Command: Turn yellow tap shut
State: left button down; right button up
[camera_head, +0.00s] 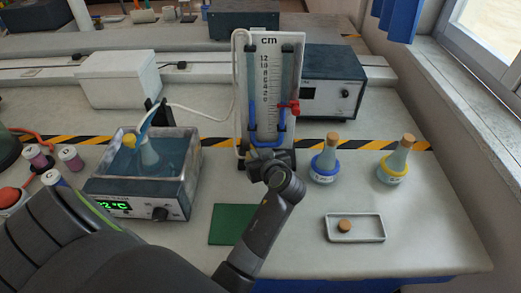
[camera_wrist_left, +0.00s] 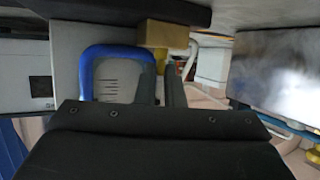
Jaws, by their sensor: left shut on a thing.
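The manometer board (camera_head: 267,75) stands upright, with a cm scale and a blue U-tube (camera_head: 253,125). My left gripper (camera_head: 270,157) is at the foot of the board, just below the bend of the tube. In the left wrist view its two dark fingers (camera_wrist_left: 166,75) are close together and shut on the yellow tap (camera_wrist_left: 160,60). A tan block (camera_wrist_left: 163,34) adjoins the tap there. In the head view my gripper hides the tap. The blue tube bend (camera_wrist_left: 118,52) shows beside the fingers. My right gripper is out of view.
A red tap (camera_head: 290,107) sits on the board's right side. A water bath (camera_head: 180,185) stands left. Two corked flasks, one blue-ringed (camera_head: 324,163) and one yellow-ringed (camera_head: 393,165), stand right. A green mat (camera_head: 229,224) and a small tray (camera_head: 372,229) lie in front.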

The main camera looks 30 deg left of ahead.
pick_arm(q)
jog(key=m+t+h+p, duration=0.2)
jog(key=a+m+t+h, duration=0.1)
jog(key=shift+s+r+m+p, duration=0.2)
jog(key=shift+s+m+p, duration=0.1)
jog(key=shift+s+p, duration=0.1)
jog(key=shift+f+m+t+h+p, duration=0.1)
jog(key=shift+m+t+h+p, duration=0.3)
jog(key=shift+m+h+p, duration=0.15)
jog(key=c, duration=1.5)
grip_release()
jog(key=shift+f, duration=0.1)
jog(key=shift+c, duration=0.2)
